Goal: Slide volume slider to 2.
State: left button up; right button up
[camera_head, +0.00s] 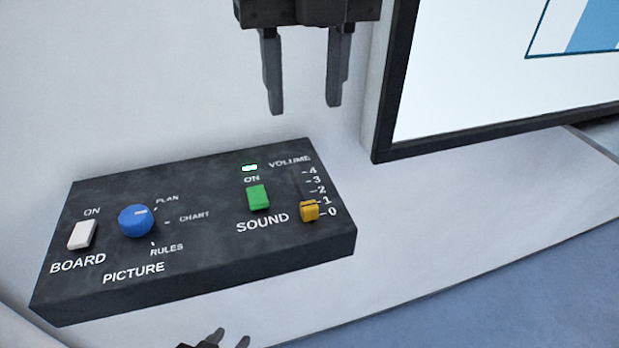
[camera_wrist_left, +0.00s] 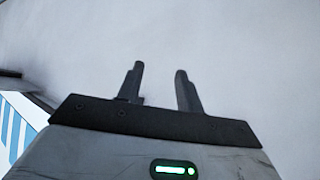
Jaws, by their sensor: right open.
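The volume slider's orange knob (camera_head: 310,212) sits at the near end of its slot on the dark control panel (camera_head: 200,260), beside the 0 mark. The scale runs from 0 up to 4, away from me. My right gripper (camera_head: 304,109) hangs above and beyond the panel, fingers down, open and empty, apart from the knob. My left gripper (camera_head: 231,337) shows only its fingertips at the bottom edge, in front of the panel. In the left wrist view its fingers (camera_wrist_left: 160,84) are apart with nothing between them.
The panel also carries a green sound switch (camera_head: 258,197) with a lit green lamp (camera_head: 250,168), a blue picture knob (camera_head: 136,220) and a white board switch (camera_head: 82,234). A black-framed screen (camera_head: 480,70) stands at the right. The white surface around the panel is clear.

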aim_at(310, 205)
jog(key=f+p, duration=0.1)
jog(key=f, duration=0.6)
jog(key=f+p, duration=0.1)
jog(key=f, duration=0.6)
jog(key=shift+d+f, duration=0.2)
jog(key=shift+f, duration=0.15)
pick_arm(q)
jog(key=shift+s+a+r, duration=0.1)
jog(key=shift+a+r, duration=0.05)
jog(key=shift+r, duration=0.25)
pick_arm(e)
jog(key=shift+f, duration=0.4)
jog(key=shift+c, duration=0.3)
